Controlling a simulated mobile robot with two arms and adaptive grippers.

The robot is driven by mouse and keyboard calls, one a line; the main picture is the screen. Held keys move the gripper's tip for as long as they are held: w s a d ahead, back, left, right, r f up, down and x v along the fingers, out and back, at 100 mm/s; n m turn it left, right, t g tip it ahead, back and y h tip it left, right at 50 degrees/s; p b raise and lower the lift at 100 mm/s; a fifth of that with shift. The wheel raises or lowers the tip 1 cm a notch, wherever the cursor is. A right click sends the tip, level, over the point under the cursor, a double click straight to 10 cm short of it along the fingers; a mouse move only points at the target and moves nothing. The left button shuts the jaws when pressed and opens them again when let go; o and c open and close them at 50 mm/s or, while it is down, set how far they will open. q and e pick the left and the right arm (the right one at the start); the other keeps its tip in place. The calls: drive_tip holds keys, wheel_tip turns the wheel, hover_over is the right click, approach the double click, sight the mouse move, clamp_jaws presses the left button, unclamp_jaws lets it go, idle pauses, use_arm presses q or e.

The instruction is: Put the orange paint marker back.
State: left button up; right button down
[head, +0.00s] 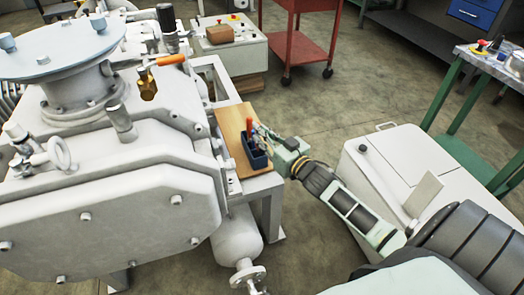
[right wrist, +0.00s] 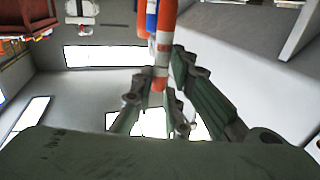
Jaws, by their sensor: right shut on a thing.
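The orange paint marker, orange with white bands, shows large in the right wrist view (right wrist: 161,62), between the fingers of my right gripper (right wrist: 158,92). My right gripper is shut on it. In the head view the right gripper (head: 268,138) is just right of a small dark blue holder (head: 256,160) on a wooden board. A red-orange upright piece (head: 249,127) shows at the holder; I cannot tell if it is the held marker. A blue item (right wrist: 151,18) is beside the marker in the wrist view. My left gripper is not in view.
The wooden board (head: 232,123) lies on a grey frame beside the big pale vacuum machine (head: 100,190). An orange-handled valve (head: 165,62) juts from the machine. A red cart (head: 300,45) stands behind. Open floor (head: 345,100) lies beyond the gripper.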

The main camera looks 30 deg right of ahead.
wheel_tip(320, 180, down, 6)
drive_tip(key=shift+w+f+b, duration=0.1)
drive_tip(key=shift+b, duration=0.9)
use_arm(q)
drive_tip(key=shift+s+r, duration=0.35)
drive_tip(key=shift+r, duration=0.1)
use_arm(e)
drive_tip(key=c, duration=1.7)
unclamp_jaws()
drive_tip(key=shift+c, duration=0.2)
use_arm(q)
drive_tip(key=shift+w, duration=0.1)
